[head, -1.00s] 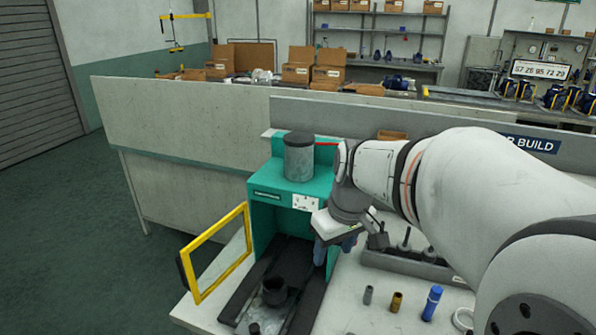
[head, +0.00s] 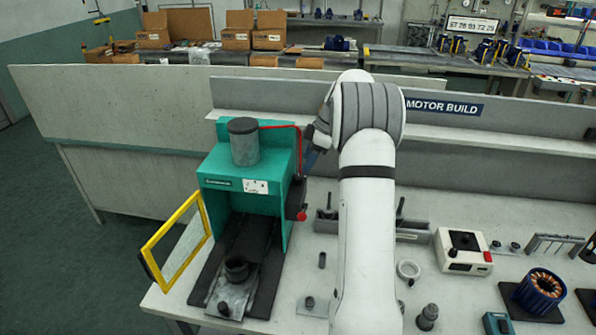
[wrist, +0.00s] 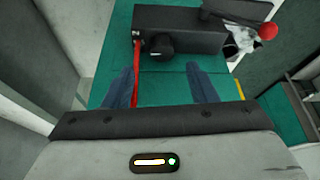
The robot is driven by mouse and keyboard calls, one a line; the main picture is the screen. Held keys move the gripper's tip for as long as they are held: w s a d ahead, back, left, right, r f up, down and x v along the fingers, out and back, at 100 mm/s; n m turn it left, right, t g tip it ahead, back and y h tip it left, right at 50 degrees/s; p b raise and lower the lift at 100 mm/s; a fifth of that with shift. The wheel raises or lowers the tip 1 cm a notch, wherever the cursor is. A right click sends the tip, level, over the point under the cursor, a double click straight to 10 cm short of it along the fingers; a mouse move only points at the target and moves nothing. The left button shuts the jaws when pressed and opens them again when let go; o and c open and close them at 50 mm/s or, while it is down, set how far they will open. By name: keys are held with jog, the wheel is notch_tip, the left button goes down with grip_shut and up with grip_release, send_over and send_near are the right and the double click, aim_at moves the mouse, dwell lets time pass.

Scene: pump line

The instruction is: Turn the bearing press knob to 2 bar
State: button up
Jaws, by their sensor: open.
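The teal bearing press (head: 250,165) stands on the bench left of my arm, its yellow-framed guard (head: 172,240) swung out to the left. In the wrist view, a dark box (wrist: 185,20) is on the press's teal side. The round black knob (wrist: 160,49) sits on the box. Its pressure marks are too small to read. My gripper (wrist: 158,74) is open and empty, its two blue fingers apart, with the knob just beyond the fingertips and between their lines. In the head view my gripper (head: 311,158) is at the press's right side and the knob cannot be made out.
A red air hose (wrist: 136,72) runs beside the left finger to the box. A red ball-ended lever (wrist: 267,31) is to the right of the box. Small parts, a white control box (head: 462,252) and a copper-wound stator (head: 540,290) lie on the bench to the right.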

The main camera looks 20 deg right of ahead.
aim_at(299, 176)
jog(key=p+x, duration=0.1)
jog(key=x, duration=0.5)
jog(key=shift+a+f+p, duration=0.1)
jog(key=shift+f+p, duration=0.1)
jog(key=shift+p, duration=0.15)
